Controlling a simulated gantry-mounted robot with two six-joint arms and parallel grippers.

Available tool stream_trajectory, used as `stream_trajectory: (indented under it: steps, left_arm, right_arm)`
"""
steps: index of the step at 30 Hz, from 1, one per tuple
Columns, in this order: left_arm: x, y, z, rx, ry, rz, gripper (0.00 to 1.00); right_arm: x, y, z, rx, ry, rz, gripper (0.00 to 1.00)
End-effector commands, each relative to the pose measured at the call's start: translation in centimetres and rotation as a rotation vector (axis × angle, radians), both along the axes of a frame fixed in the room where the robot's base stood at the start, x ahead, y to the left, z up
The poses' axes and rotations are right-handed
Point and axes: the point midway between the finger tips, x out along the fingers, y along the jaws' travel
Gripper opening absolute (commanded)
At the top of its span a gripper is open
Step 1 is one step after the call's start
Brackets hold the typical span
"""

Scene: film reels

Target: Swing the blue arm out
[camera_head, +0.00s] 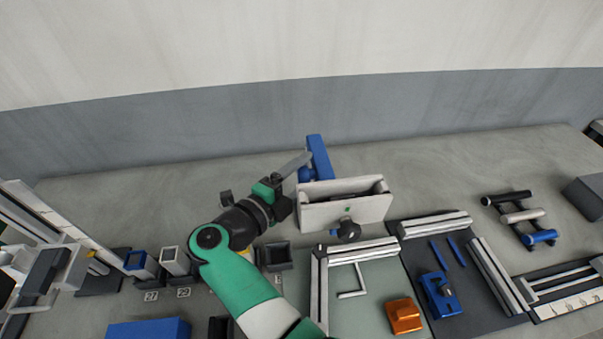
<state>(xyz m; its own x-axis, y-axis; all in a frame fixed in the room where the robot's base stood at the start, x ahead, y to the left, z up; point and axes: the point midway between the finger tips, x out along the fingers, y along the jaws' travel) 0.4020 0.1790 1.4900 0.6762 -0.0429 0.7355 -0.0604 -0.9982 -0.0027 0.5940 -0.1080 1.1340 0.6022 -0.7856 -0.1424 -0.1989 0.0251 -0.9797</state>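The blue arm (319,158) stands up at the back left corner of a pale open-topped box (345,213) with a dark knob on its front. It points away toward the wall, leaning slightly left. My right gripper (299,163) reaches in from the lower left, with its grey finger end close to the left side of the blue arm. I cannot tell whether it touches the arm. The gap between the fingers is hidden from this angle. My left gripper is not in view.
A green mat with rails and an orange block (404,315) lies in front of the box. A dark mat with a blue part (440,294) is to its right. Small bins (278,256) stand at the left. The bench behind the box is clear up to the wall.

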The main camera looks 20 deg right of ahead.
Motion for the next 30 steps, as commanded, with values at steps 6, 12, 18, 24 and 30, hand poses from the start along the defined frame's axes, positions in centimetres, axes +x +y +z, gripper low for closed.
stream_trajectory:
  steps: [6,12,18,24,30]
  left_arm:
    - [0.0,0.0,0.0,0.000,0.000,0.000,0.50]
    - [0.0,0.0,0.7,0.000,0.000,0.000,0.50]
    - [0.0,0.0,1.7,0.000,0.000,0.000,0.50]
    - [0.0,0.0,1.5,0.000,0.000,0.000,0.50]
    - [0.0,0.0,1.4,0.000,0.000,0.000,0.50]
  right_arm:
    - [0.0,0.1,0.2,0.000,-0.003,0.000,0.77]
    - [-0.8,1.3,0.7,-0.001,-0.004,0.003,0.77]
    - [-3.6,4.9,1.2,0.000,-0.004,0.005,0.77]
    - [-6.1,8.1,1.6,0.000,-0.003,0.002,0.77]
    - [-7.0,9.2,1.7,-0.001,-0.002,-0.001,0.77]
